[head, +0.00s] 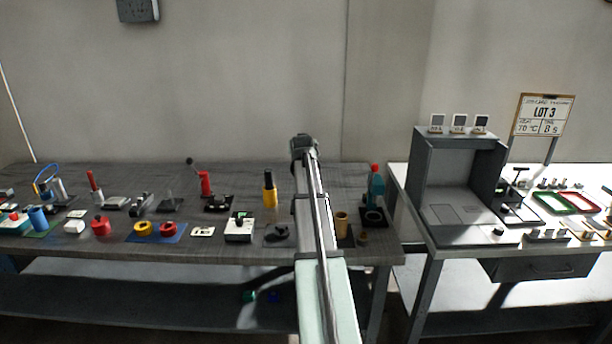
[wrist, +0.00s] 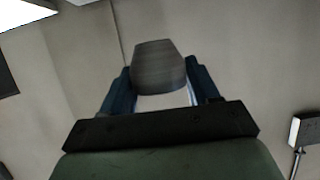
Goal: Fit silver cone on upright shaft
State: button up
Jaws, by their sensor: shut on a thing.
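The silver cone (wrist: 158,66) is a grey, brushed, blunt tapered piece. In the wrist view it sits between the two blue fingers of my gripper (wrist: 161,82), which are shut on it. In the head view my gripper (head: 304,143) is raised at the back of the dark table, against the wall; the cone cannot be made out there. I cannot tell for sure which piece is the upright shaft. A small dark base with a thin upright point (head: 170,200) stands on the table left of my arm. My arm hides part of the table.
The dark table (head: 240,176) holds several fixtures, including a yellow cylinder (head: 269,187), a red lever (head: 205,184) and a brown cup (head: 341,222). A white table (head: 450,238) with a grey booth (head: 460,135) stands right. The dark table's back strip is mostly clear.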

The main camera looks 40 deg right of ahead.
jog(key=w+d, duration=0.3)
jog(key=shift+w+d+r, duration=0.1)
jog(key=shift+w+d, duration=0.05)
jog(key=shift+w, duration=0.05)
dwell(0.4)
jog(key=shift+f, duration=2.95)
notch_tip(320, 180, down, 9)
jog(key=shift+r, duration=0.2)
dwell(2.5)
jog(key=o, duration=1.3)
jog(key=shift+o, duration=0.2)
jog(key=shift+s, duration=0.1)
